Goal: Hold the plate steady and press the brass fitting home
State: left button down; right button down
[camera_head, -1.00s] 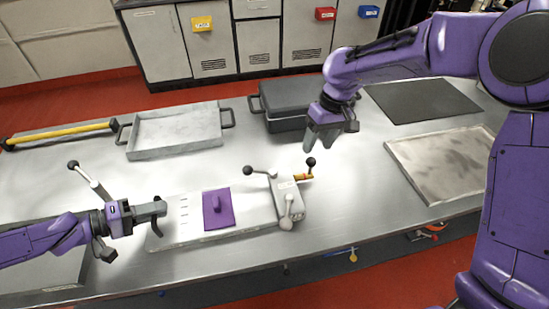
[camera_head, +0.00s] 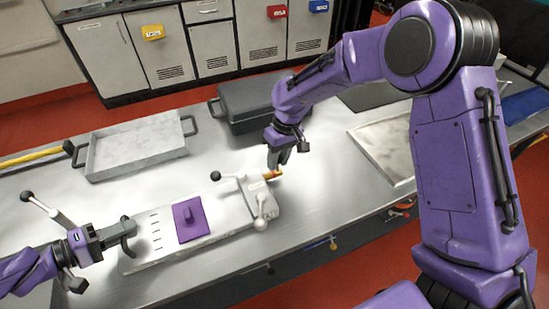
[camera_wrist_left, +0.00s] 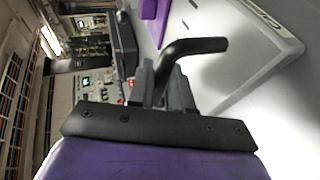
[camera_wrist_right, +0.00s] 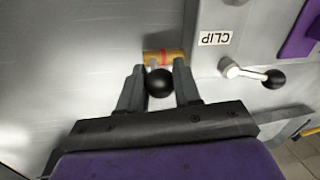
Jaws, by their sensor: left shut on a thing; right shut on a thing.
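The pale plate (camera_head: 150,262) lies on the metal bench, with a purple pad (camera_head: 190,222) on top and a grey clip block (camera_head: 262,200) at its right end. My left gripper (camera_head: 118,234) is shut on the plate's black bent handle (camera_wrist_left: 195,46) at the left end. The brass fitting (camera_wrist_right: 165,57) has a red band and sits against the block's side; it also shows in the head view (camera_head: 277,173). My right gripper (camera_wrist_right: 160,80) is shut on the fitting's black ball knob (camera_wrist_right: 159,84). How deep the fitting sits is hidden.
A grey tray (camera_head: 135,148) and a dark lidded case (camera_head: 245,105) stand behind. A shallow tray (camera_head: 375,150) lies right. Bare bench separates them from the plate.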

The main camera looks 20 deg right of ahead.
pick_arm(q)
jog(key=shift+s+a+f, duration=0.1)
jog(key=shift+a+f, duration=0.05)
jog(key=shift+f, duration=0.25)
pick_arm(e)
jog(key=shift+a, duration=1.6)
jog(key=c, duration=0.8)
grip_release()
pick_arm(q)
jog(key=c, duration=1.3)
grip_release()
jog(key=o, duration=0.3)
jog(key=shift+o, duration=0.2)
jog(key=shift+w+a+f, duration=0.1)
jog(key=shift+w, duration=0.15)
pick_arm(e)
notch_tip(320, 180, up, 12)
jog(key=d, duration=0.2)
jog(key=shift+w+d+f, duration=0.15)
jog(key=shift+w+d, duration=0.05)
